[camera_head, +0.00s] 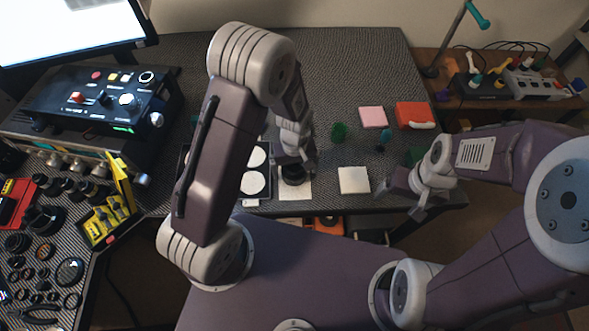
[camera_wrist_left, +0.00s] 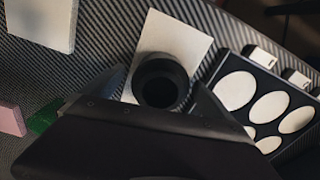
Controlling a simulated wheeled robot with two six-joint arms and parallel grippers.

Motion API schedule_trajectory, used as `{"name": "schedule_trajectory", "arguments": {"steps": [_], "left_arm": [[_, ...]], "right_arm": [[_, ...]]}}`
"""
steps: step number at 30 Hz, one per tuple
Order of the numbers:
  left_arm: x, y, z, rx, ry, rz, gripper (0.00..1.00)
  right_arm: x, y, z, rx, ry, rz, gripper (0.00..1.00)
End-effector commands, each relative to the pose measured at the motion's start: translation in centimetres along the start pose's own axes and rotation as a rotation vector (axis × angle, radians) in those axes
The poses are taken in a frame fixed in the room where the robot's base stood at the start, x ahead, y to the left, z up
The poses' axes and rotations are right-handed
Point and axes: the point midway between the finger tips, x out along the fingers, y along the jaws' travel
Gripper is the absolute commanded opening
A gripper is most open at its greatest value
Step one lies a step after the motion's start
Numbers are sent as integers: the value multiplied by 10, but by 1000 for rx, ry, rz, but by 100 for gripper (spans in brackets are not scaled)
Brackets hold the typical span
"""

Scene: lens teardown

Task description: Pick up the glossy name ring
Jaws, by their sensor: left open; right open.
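A black cylindrical lens part (camera_head: 292,175) stands on a white sheet (camera_head: 296,193) on the dark mat. I cannot pick out a glossy name ring for sure; the lens shows a dark ring-shaped rim around its opening in the left wrist view (camera_wrist_left: 161,81). My left gripper (camera_head: 297,163) is over the lens part, and in the left wrist view its two fingers (camera_wrist_left: 160,92) are spread on either side of it. I cannot tell whether they touch it. My right gripper (camera_head: 405,199) is open and empty near the right front edge of the table.
A black tray with white round pads (camera_head: 253,184) lies left of the lens, partly behind my left arm. A white block (camera_head: 353,180), a pink block (camera_head: 373,117), a green object (camera_head: 339,132) and a red case (camera_head: 415,115) stand to the right. Dark rings (camera_head: 70,270) lie far left.

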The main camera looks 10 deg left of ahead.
Motion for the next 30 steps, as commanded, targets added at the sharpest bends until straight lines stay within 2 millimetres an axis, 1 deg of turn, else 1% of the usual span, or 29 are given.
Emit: {"name": "schedule_trajectory", "arguments": {"steps": [2, 5, 6, 8, 9, 10, 16, 19, 23, 26, 30], "left_arm": [[0, 0, 0, 0, 0, 0, 98], [-1, 0, 0, 0, 0, 0, 73], [-1, 0, 0, 0, 0, 0, 62], [-1, 0, 0, 0, 0, 0, 45], [-1, 0, 0, 0, 0, 0, 34], [-1, 0, 0, 0, 0, 0, 32], [-1, 0, 0, 0, 0, 0, 32], [-6, 0, 0, 0, 1, 1, 32], [-23, 1, -1, 0, 3, 3, 32], [-44, 1, -1, 0, 4, 4, 32], [-61, 11, 29, 8, 1, 2, 32]], "right_arm": [[0, 0, 0, 0, 0, 0, 84], [0, 0, 0, 0, 0, 0, 84], [0, 0, 0, 0, 0, 0, 84], [0, 0, 0, 0, 0, 0, 84], [0, 0, 0, 0, 0, 0, 84], [0, 0, 0, 0, 0, 0, 84], [0, 0, 0, 0, 0, 0, 84], [-1, 0, 0, 0, 0, 0, 84], [-4, 0, 0, 0, 0, 0, 84], [-8, 0, -1, 0, 0, 0, 84], [-8, 0, -1, 0, 0, 0, 84]]}}
